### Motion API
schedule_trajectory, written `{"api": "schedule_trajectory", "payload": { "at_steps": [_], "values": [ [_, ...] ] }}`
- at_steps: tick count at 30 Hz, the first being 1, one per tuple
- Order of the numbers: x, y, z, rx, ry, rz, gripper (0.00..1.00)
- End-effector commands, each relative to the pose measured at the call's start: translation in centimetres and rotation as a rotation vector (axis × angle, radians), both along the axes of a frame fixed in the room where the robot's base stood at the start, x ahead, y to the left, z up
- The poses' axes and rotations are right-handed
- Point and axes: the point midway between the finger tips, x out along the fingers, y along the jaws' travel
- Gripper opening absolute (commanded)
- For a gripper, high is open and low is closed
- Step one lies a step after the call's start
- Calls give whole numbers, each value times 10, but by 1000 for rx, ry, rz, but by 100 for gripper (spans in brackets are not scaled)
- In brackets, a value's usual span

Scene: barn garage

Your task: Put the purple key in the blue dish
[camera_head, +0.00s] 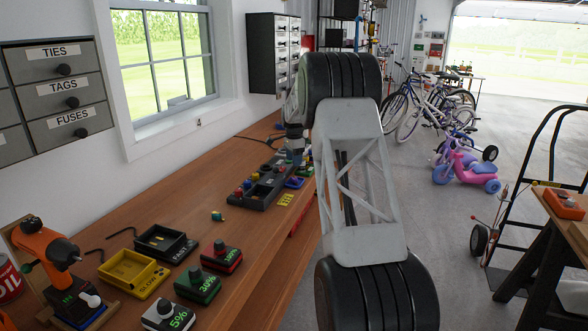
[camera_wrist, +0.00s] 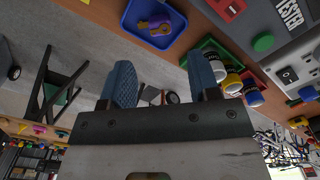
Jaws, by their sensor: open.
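The blue dish (camera_wrist: 132,28) is at the top of the wrist view, on the wooden bench. A small yellow and purple item (camera_wrist: 160,26) lies inside it; I cannot tell for sure whether it is the purple key. In the head view the blue dish (camera_head: 294,183) shows small beside the dark tray, and its contents are too small to make out. My gripper (camera_wrist: 163,84) is open, with two blue fingers apart and nothing seen between them. The dish lies beyond the fingertips in the wrist view. In the head view my arm partly hides that area.
A dark tray (camera_head: 244,196) of coloured parts lies by the dish. Yellow (camera_head: 129,273) and black (camera_head: 163,243) bins and an orange drill (camera_head: 46,243) stand at the near end. The middle bench is mostly clear.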

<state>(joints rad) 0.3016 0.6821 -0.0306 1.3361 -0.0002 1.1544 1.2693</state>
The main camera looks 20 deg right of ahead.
Motion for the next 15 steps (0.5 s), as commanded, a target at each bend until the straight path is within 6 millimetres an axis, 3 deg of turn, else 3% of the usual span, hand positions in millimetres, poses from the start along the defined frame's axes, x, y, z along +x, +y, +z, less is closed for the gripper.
{"api": "schedule_trajectory", "payload": {
  "at_steps": [6, 15],
  "values": [
    [0, 0, 29, -1, -2, 0, 56],
    [0, 0, 42, 0, -1, 0, 56]
  ]
}}
